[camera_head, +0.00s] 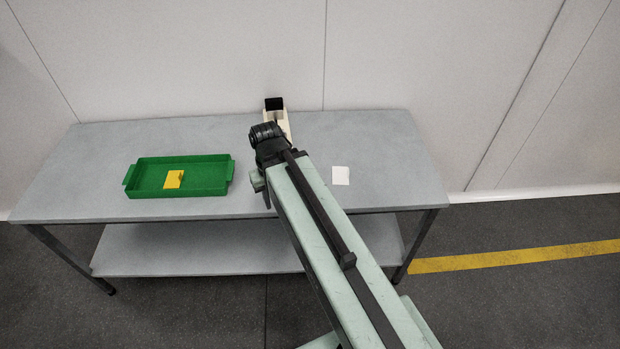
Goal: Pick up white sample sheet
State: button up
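The white sample sheet (341,176) is a small pale square lying flat on the grey table (400,150), to the right of my arm. Nothing covers it. My arm reaches across the table from the lower right. My gripper (266,194) is at the arm's far end, well to the left of the sheet and apart from it. Only a dark part pointing down shows there; the arm hides most of the gripper. I cannot tell whether its fingers are open or shut.
A green tray (130,182) with a yellow piece (173,179) in it stands on the left of the table. A cream and black device (275,115) stands at the back, partly behind my arm. The table around the sheet is clear.

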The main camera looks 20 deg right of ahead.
aim_at(340, 173)
jog(key=u, duration=2.8)
jog(key=k, duration=1.6)
